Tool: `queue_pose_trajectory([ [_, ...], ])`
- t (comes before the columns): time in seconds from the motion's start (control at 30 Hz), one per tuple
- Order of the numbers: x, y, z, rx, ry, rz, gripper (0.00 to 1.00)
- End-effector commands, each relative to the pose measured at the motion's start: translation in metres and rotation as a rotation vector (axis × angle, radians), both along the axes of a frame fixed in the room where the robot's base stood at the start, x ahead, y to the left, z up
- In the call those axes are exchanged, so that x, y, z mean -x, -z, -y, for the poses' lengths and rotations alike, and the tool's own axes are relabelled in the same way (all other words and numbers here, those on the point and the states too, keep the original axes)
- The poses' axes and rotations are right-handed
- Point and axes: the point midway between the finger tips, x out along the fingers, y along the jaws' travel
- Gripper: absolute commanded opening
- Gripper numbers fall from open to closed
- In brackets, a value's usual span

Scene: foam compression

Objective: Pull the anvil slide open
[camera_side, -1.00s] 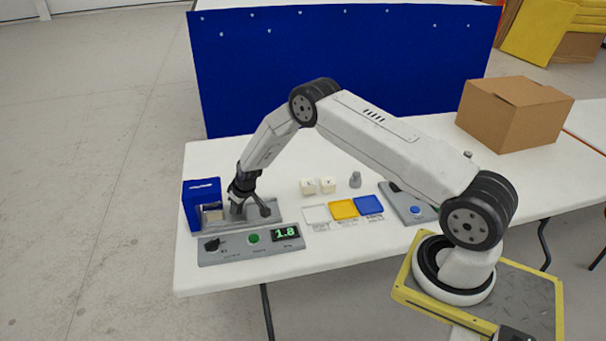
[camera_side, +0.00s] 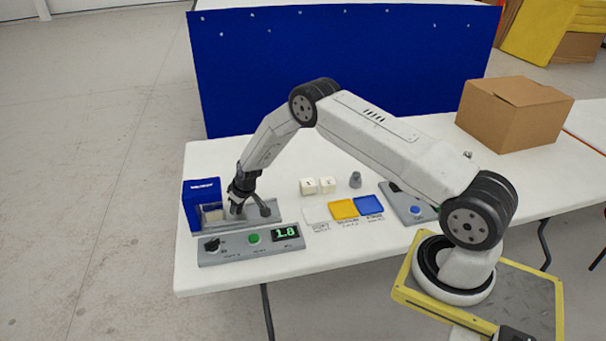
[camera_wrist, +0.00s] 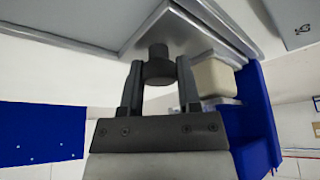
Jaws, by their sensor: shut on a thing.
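The blue press (camera_side: 203,190) stands at the left end of the table. The grey anvil slide (camera_side: 264,217) lies at its base and sticks out to the right. A pale foam block (camera_side: 212,215) sits in the press opening; it also shows in the wrist view (camera_wrist: 213,76) beside the blue wall. My gripper (camera_side: 238,208) is low over the slide, right of the foam block. In the wrist view my gripper (camera_wrist: 160,72) has its two fingers either side of a dark round knob (camera_wrist: 158,58) on the slide, shut on it.
A grey control box (camera_side: 225,250) with a green button and a display reading 1.8 stands in front. White, yellow (camera_side: 344,208) and blue (camera_side: 369,205) pads, two pale cubes (camera_side: 318,186) and a grey weight (camera_side: 355,180) lie to the right. A cardboard box (camera_side: 515,113) stands at the back right.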

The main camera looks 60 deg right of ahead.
Motion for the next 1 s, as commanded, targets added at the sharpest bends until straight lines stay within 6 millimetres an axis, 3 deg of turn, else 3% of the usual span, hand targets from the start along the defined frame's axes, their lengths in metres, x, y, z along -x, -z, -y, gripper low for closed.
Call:
queue_pose_trajectory([
  [0.27, 0.009, -0.001, 0.01, -0.003, 0.002, 0.001, 0.0],
  [1.0, 0.061, -0.001, 0.063, -0.001, 0.003, 0.001, 0.0],
])
